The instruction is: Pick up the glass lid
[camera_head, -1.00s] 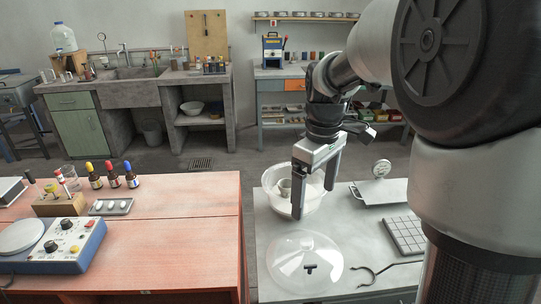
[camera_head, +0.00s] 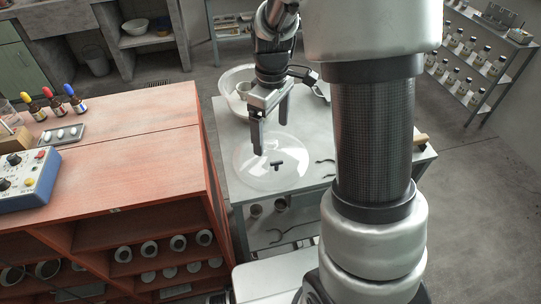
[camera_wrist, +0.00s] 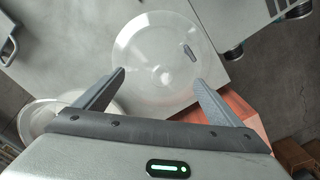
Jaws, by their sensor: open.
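The glass lid (camera_head: 256,170) is a clear round disc with a dark T-shaped handle, lying on the grey bench in the head view. In the wrist view the lid (camera_wrist: 150,60) lies beyond the fingertips, its dark handle right of its middle. My gripper (camera_head: 270,138) is open and empty. It hangs with its fingers pointing down, above the far part of the lid. In the wrist view my gripper (camera_wrist: 158,78) has its fingers spread on either side of the lid's near part. The exact height above the lid cannot be told.
A clear bowl (camera_head: 228,84) with a cup in it stands behind the lid. A thin dark hook-shaped tool (camera_head: 326,172) lies right of the lid. The red-orange wooden bench (camera_head: 140,165) with bottles and a blue device (camera_head: 30,180) is at the left.

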